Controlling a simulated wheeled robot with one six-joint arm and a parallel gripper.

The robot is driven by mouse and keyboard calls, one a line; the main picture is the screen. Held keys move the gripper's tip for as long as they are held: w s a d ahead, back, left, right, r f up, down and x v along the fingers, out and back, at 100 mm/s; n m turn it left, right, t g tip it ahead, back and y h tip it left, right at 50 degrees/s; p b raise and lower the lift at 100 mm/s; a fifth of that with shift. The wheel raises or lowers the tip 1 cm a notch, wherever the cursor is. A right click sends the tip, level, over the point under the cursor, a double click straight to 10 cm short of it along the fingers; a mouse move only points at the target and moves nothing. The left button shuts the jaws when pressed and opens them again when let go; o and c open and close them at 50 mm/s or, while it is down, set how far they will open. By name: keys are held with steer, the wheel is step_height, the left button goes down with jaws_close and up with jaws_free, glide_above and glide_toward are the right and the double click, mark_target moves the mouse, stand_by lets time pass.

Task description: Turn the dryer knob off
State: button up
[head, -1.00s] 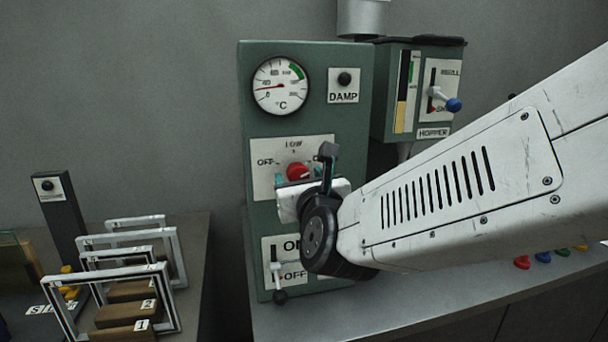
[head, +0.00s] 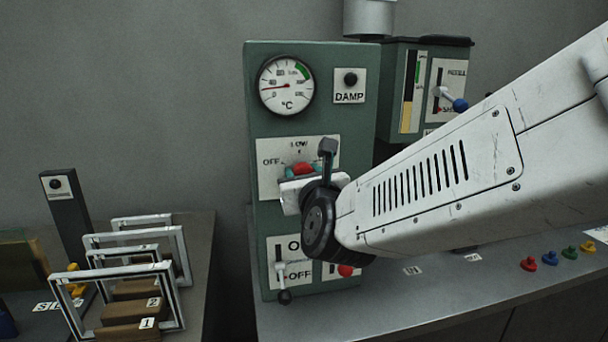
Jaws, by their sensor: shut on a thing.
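The dryer (head: 345,130) is a green upright cabinet with a round °C gauge (head: 286,86) near its top. Its red knob (head: 303,168) sits on a white plate (head: 268,180) marked OFF at the left and LOW at the top. My gripper (head: 302,172) is at the knob, its teal fingertips shut on it from either side. My gripper body and wrist hide the lower and right part of the plate and knob, so the knob's exact pointing is hard to tell.
Below the plate is an ON/OFF lever (head: 281,280), close under my wrist. The hopper (head: 415,95) with a blue-tipped lever (head: 459,105) stands at the right. Metal frames (head: 130,245) stand on the left table. Several coloured pegs (head: 549,258) stand on the right counter.

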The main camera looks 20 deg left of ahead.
steer(key=n, duration=0.7)
steer(key=shift+n, duration=0.3)
steer(key=n, duration=0.3)
steer(key=shift+n, duration=0.3)
steer(key=n, duration=0.3)
steer(key=shift+n, duration=0.3)
steer(key=n, duration=1.2)
steer(key=shift+n, duration=0.4)
steer(key=shift+f, duration=0.1)
